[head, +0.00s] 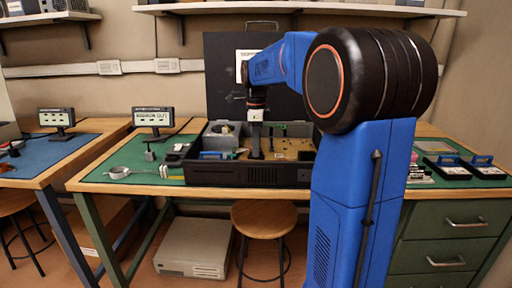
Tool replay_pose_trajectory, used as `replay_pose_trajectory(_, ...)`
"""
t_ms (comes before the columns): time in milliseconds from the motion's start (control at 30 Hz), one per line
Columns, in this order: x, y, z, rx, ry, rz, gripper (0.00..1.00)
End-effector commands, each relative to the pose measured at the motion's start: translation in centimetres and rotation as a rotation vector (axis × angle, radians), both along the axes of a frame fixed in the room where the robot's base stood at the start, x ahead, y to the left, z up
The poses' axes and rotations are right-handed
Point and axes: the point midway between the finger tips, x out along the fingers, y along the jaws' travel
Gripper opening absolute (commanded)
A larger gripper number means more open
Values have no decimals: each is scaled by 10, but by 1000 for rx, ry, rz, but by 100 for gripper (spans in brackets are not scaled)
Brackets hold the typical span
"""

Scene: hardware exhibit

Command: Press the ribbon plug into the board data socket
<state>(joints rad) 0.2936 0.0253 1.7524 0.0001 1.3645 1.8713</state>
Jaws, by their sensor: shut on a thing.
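An open black computer case (277,174) stands on the green mat of the middle bench. A yellowish-brown circuit board (287,146) lies inside it. My gripper (256,156) points straight down into the case, at the left part of the board. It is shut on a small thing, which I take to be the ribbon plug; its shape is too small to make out. The board data socket cannot be told apart at this size, and the case's front wall hides the lowest part. I cannot tell whether the plug touches the socket.
A grey power-supply box (221,136) and a blue part (213,155) sit in the case's left side. A small monitor (152,117) and loose tools stand left of the case. A stool (264,217) stands in front.

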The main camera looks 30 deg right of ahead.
Motion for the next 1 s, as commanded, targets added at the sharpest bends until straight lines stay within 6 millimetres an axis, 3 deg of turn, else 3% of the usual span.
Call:
replay_pose_trajectory(400, 0, 0, -4, 0, 0, 0, 0)
replay_pose_trajectory(433, 0, 0, -4, 1, 1, 0, 14)
replay_pose_trajectory(500, 0, 0, -4, 1, 1, 0, 29)
replay_pose_trajectory(933, 0, 0, -3, 0, 0, 0, 29)
replay_pose_trajectory(1000, 0, 0, -3, 0, 0, 0, 41)
